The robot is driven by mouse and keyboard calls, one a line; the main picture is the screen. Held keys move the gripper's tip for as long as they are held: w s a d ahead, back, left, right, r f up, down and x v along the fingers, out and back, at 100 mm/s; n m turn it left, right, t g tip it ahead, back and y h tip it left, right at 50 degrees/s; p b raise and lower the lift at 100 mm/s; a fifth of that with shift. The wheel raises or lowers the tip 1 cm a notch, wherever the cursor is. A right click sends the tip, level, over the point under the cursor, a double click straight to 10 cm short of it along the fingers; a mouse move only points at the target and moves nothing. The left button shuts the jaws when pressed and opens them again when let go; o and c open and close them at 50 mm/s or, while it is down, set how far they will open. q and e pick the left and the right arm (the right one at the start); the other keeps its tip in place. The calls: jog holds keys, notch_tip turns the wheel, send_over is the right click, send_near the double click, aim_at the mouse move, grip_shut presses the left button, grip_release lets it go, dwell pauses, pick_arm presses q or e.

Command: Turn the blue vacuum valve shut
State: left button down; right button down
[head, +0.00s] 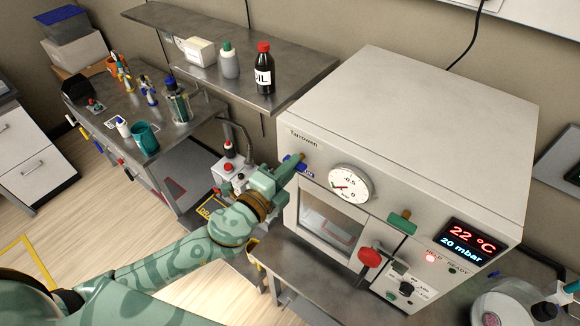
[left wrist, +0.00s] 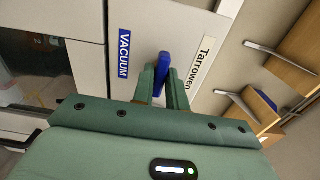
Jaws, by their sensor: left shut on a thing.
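The blue vacuum valve (head: 289,159) is on the upper left of the front of a grey vacuum oven (head: 400,130). In the left wrist view its blue handle (left wrist: 162,68) stands between my two fingers, beside the blue VACUUM label (left wrist: 124,53). My left gripper (head: 290,172) is shut on this handle and partly hides it in the head view. The handle runs roughly along the fingers in the wrist view. The round dial gauge (head: 350,184) sits right of the valve; its exact reading is too small to tell. My right gripper is not in view.
The oven front also has a green handle (head: 402,221), a red knob (head: 369,257) and a display (head: 470,242) reading 22 °C and 20 mbar. A shelf with an oil bottle (head: 264,68) is behind. A cluttered bench (head: 105,115) stands at left.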

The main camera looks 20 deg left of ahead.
pick_arm(q)
jog(key=c, duration=1.5)
grip_release()
jog(key=shift+o, duration=0.2)
jog(key=b+v, duration=0.6)
jog(key=v, duration=1)
jog(key=shift+s+b, duration=0.2)
jog(key=shift+b, duration=0.2)
